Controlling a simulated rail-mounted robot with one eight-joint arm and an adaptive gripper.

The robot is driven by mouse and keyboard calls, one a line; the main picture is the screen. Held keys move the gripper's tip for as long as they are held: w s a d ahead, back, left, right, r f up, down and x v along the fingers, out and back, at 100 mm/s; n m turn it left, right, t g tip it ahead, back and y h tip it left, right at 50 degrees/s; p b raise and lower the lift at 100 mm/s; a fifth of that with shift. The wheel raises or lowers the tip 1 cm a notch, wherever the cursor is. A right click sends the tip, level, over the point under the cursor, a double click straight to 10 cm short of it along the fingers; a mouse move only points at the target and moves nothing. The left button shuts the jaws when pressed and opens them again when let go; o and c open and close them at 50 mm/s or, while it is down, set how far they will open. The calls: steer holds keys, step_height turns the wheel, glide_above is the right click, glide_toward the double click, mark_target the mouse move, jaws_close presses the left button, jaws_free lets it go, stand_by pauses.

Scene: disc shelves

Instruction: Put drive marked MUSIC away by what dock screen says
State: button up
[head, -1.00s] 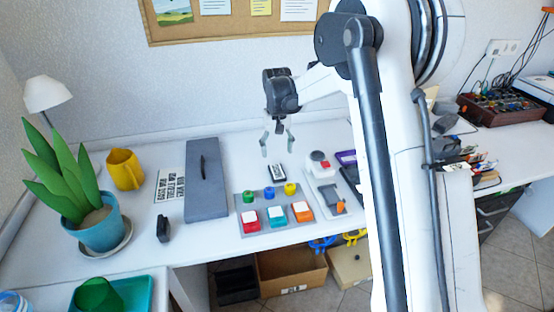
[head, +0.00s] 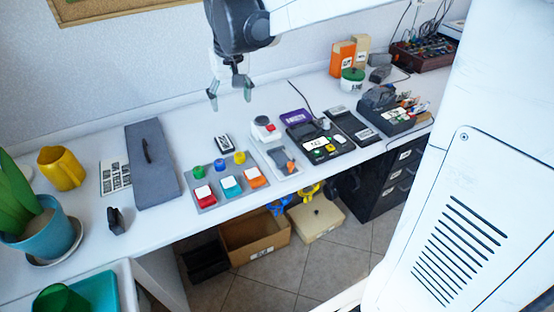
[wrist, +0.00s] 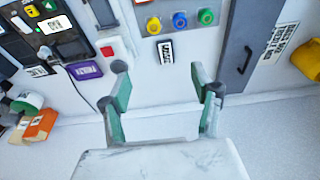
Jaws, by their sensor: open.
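My gripper (head: 230,97) is open and empty above the back part of the desk. In the wrist view my gripper (wrist: 160,78) has its fingers wide apart. A small black drive-like block with a white label (head: 224,143) lies behind the button panel; it also shows beyond the fingertips in the wrist view (wrist: 166,50). Its label is too small to read surely. A black dock (head: 320,143) with a lit white screen (head: 313,143) and coloured buttons stands to the right. Its screen (wrist: 54,25) is unreadable. A purple labelled item (head: 294,117) lies behind the dock.
A panel (head: 209,202) with coloured knobs and buttons is in front of my gripper. A long grey case (head: 153,178) lies left. A black organiser (head: 398,128) and orange box (head: 342,58) stand right. An open cardboard box (head: 254,251) is on the floor.

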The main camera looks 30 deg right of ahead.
steer(key=s+t, duration=0.4)
steer(key=s, duration=2)
steer(key=shift+d+f, duration=0.35)
steer(key=shift+d, duration=0.1)
steer(key=shift+o, duration=0.5)
steer(key=shift+s+f, duration=0.15)
steer(key=shift+s, duration=0.15)
steer(key=o, duration=0.6)
steer(key=shift+s+f+t, duration=0.1)
steer(key=shift+t, duration=0.2)
steer(key=shift+o, duration=0.5)
